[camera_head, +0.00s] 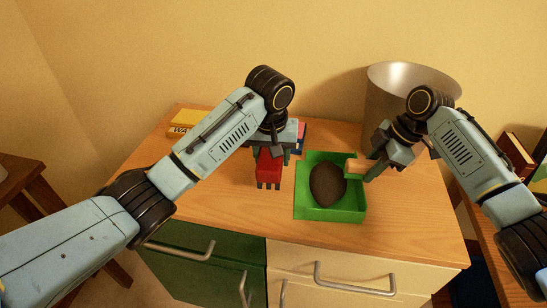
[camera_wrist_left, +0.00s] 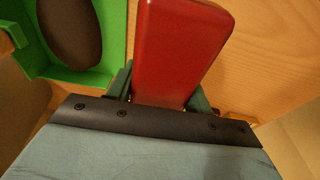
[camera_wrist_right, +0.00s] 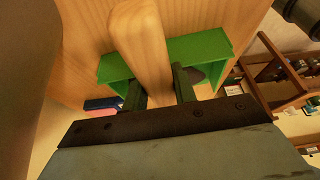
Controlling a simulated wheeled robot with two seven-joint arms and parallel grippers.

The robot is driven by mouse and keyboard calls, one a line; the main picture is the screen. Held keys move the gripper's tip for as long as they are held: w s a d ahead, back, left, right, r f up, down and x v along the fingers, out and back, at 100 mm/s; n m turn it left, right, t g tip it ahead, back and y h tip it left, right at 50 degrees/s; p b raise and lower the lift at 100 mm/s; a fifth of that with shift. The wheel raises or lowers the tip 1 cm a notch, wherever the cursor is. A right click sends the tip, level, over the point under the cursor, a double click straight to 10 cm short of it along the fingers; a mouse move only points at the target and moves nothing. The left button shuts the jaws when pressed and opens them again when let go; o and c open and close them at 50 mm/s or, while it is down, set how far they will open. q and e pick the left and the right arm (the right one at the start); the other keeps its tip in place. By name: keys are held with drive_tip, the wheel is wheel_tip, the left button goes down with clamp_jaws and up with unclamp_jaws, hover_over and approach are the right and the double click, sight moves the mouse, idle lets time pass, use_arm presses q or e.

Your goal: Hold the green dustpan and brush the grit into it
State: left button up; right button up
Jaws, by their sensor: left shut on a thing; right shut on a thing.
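The green dustpan (camera_head: 350,214) lies on the wooden desktop, with a dark brown oval heap (camera_head: 327,185) in it, seemingly the grit. Its pale wooden handle (camera_head: 354,164) points right. My right gripper (camera_head: 371,168) is shut on that handle, which also shows in the right wrist view (camera_wrist_right: 140,45). My left gripper (camera_head: 271,150) is shut on a red brush (camera_head: 268,167) left of the dustpan, apart from it. Short dark tufts show at the brush's lower end. The brush fills the middle of the left wrist view (camera_wrist_left: 180,45). I cannot tell whether the tufts touch the desk.
A metal cylinder (camera_head: 400,85) stands at the back right, close behind my right gripper. A yellow book (camera_head: 183,118) lies at the back left. A blue and red item (camera_head: 301,136) is partly hidden behind my left gripper. The desktop (camera_head: 220,205) at front left is clear.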

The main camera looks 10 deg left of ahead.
idle(0.4)
drive_tip(key=o, duration=1)
drive_tip(key=v, duration=1.2)
